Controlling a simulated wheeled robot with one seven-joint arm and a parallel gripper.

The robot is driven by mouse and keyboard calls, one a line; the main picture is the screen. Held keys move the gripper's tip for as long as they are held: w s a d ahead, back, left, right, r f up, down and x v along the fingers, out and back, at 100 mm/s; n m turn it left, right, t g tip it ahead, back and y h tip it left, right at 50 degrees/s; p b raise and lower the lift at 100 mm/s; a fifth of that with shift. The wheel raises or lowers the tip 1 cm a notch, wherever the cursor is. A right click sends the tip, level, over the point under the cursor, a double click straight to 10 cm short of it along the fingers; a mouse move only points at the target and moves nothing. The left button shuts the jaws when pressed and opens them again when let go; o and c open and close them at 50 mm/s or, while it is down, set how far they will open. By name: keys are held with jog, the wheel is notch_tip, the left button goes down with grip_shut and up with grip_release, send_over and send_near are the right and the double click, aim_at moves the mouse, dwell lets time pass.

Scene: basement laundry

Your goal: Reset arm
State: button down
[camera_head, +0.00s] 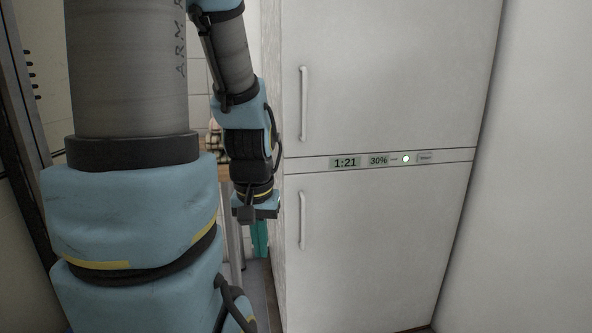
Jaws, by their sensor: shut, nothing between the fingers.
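My arm fills the left of the head view, with grey links and blue joint covers. Its wrist hangs down just left of a white two-door fridge. My gripper (260,240) points downward at the end of the wrist, with teal fingers. It is shut and empty, and part of it is hidden behind its dark mount. In the picture it lies beside the fridge's left edge; I cannot tell the exact gap.
The white fridge (385,80) has both doors closed, an upper handle (304,104), a lower handle (303,220) and a lit display strip (378,160). A pale wall (545,180) stands at the right. A wooden surface behind my wrist is mostly hidden.

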notch_tip(320, 180, up, 24)
jog(key=p, duration=2.2)
jog(key=shift+w+d+f+p, duration=0.15)
jog(key=shift+w+p, duration=0.05)
jog(key=shift+p, duration=0.2)
